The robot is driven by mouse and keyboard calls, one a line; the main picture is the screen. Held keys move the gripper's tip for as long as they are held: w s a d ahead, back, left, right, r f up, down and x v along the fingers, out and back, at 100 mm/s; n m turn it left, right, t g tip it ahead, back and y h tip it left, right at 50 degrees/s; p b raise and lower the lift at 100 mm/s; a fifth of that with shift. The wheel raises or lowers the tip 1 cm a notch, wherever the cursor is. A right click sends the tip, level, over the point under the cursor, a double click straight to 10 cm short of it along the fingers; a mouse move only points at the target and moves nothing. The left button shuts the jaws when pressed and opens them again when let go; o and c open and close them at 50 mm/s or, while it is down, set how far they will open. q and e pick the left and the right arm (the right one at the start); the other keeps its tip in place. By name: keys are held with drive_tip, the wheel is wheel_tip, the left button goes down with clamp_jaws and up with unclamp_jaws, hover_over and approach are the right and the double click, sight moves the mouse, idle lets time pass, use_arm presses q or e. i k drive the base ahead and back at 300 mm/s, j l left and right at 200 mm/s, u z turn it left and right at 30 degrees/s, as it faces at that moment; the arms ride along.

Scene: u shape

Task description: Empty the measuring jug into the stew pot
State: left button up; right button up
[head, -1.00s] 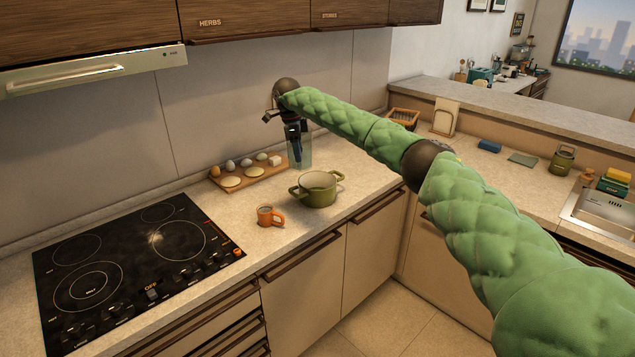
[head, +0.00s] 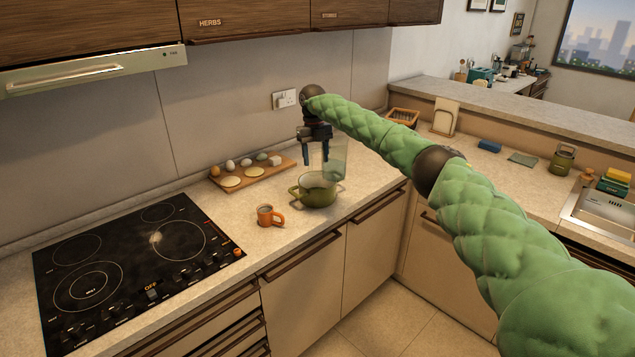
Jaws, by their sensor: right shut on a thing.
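The measuring jug (head: 335,160) is clear, greenish and looks roughly upright. Its lower part overlaps the back right of the stew pot in the head view. I cannot tell whether it touches the pot or what it holds. The green stew pot (head: 318,196) stands upright on the counter with its top open and a handle on each side. My right gripper (head: 316,155) comes down at the jug's left side, above the pot, and is shut on the jug. The exact grip is hard to see. My left gripper is not in view.
The black hob (head: 130,255) is at the left. A wall socket (head: 285,99) is behind my gripper.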

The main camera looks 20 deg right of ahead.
sight(315, 192)
drive_tip(key=i+j, duration=0.3)
drive_tip(key=i, duration=0.15)
drive_tip(key=i+j, duration=0.3)
drive_tip(key=i, duration=0.2)
